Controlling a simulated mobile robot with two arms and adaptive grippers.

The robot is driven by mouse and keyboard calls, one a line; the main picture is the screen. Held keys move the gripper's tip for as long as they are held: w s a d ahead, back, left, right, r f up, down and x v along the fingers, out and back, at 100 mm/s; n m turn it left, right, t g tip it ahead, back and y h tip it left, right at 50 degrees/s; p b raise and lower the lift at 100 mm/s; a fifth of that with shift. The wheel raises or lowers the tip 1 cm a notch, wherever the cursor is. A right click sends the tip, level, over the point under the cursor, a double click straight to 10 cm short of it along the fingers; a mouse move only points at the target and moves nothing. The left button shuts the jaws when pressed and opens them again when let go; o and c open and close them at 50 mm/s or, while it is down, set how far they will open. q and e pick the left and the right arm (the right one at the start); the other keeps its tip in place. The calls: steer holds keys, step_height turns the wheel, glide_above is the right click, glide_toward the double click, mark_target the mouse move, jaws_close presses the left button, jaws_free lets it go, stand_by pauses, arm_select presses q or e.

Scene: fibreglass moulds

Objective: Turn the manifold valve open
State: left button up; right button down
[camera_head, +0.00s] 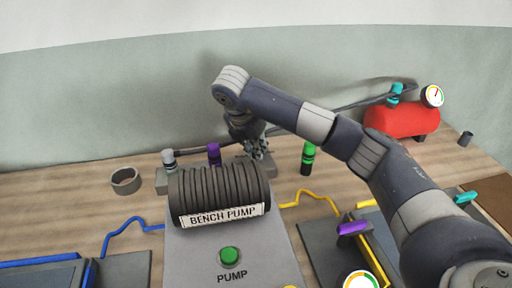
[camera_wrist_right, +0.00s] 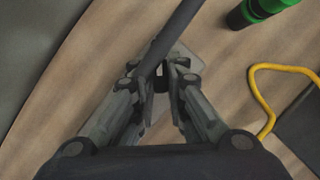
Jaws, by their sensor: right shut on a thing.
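My right gripper (camera_head: 258,152) reaches down behind the bench pump (camera_head: 215,190), at the grey manifold block (camera_head: 162,182), which is mostly hidden by the pump. In the right wrist view the fingers (camera_wrist_right: 161,82) are closed on a small dark part between their tips, which I take to be the manifold valve. Its handle is mostly covered by the fingers, so its angle cannot be told. A dark pipe (camera_wrist_right: 172,38) runs past the fingertips. My left gripper is in neither view.
Grey-capped (camera_head: 168,158), purple-capped (camera_head: 214,153) and green-capped (camera_head: 308,154) cylinders stand near the manifold. A red tank (camera_head: 402,120) with a teal handle (camera_head: 396,90) and gauge (camera_head: 432,96) is at back right. A purple handle (camera_head: 352,228) and a green pump button (camera_head: 230,257) are nearer.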

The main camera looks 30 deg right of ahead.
steer(key=c, duration=1.6)
jaws_free()
steer(key=shift+s+f, duration=0.15)
steer(key=shift+f, duration=0.15)
steer(key=shift+r, duration=0.15)
steer(key=v, duration=1.1)
steer(key=shift+r, duration=0.4)
steer(key=shift+a, duration=0.1)
